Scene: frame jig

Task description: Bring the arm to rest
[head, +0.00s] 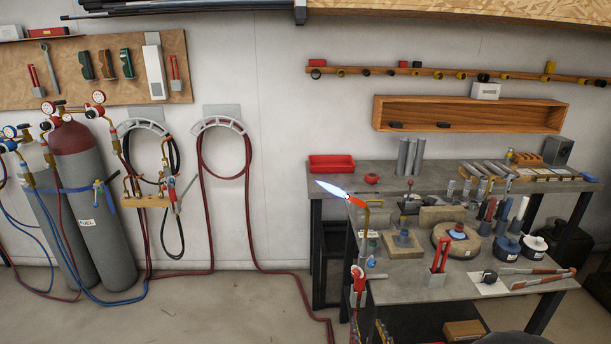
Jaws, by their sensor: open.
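My gripper is not in view. A dark rounded shape shows at the bottom edge, right of centre, and I cannot tell whether it is part of my arm. A torch (359,285) stands upright at the front left corner of the near workbench. Its brass neck bends left and a pale blue and orange flame (333,189) points up and to the left.
The near workbench (405,290) holds a red-handled tool in a block (440,254), a round plate (456,240), bottles and pliers (540,271). A red tray (332,163) sits on the back bench. Gas cylinders (93,200) and hoses stand left.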

